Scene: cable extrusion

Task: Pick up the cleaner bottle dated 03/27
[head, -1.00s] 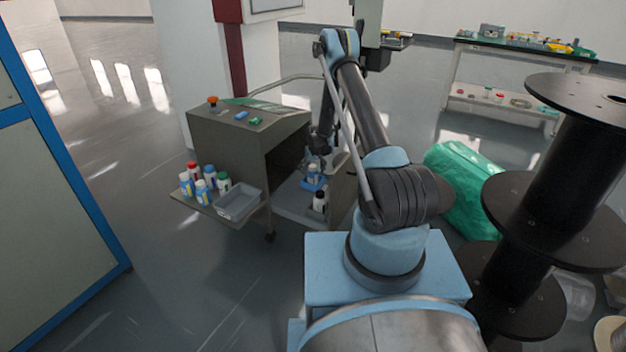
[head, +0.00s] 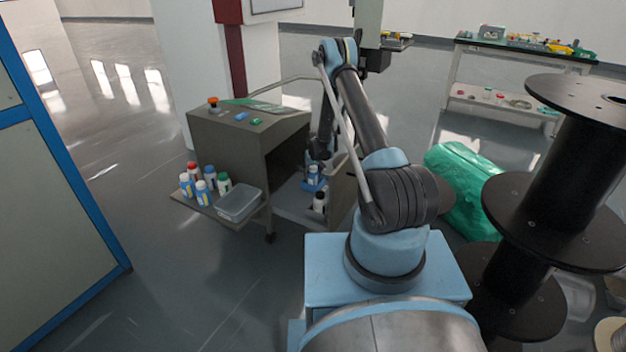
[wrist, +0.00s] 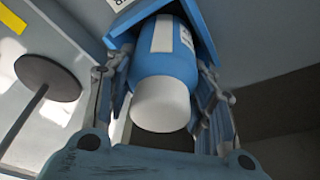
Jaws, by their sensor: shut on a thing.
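A blue bottle with a white cap (wrist: 160,105) fills the middle of the wrist view, with a white label on its side. My gripper (wrist: 165,70) has a finger on each side of the bottle and is shut on it. A blue holder (wrist: 205,35) with a white label stands around or behind the bottle's far end; I cannot tell whether they touch. In the head view, a blue bottle (head: 313,172) and blue holder (head: 312,186) show inside the open grey cart, with my gripper (head: 318,153) just above. No date is readable.
A dark bottle with a white cap (head: 320,203) stands lower in the cart (head: 225,150). Several bottles (head: 202,192) and a grey tray (head: 238,205) are on its side shelf. The cart's open door (head: 343,185) is close to my arm. Large black spools (head: 560,200) stand at right.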

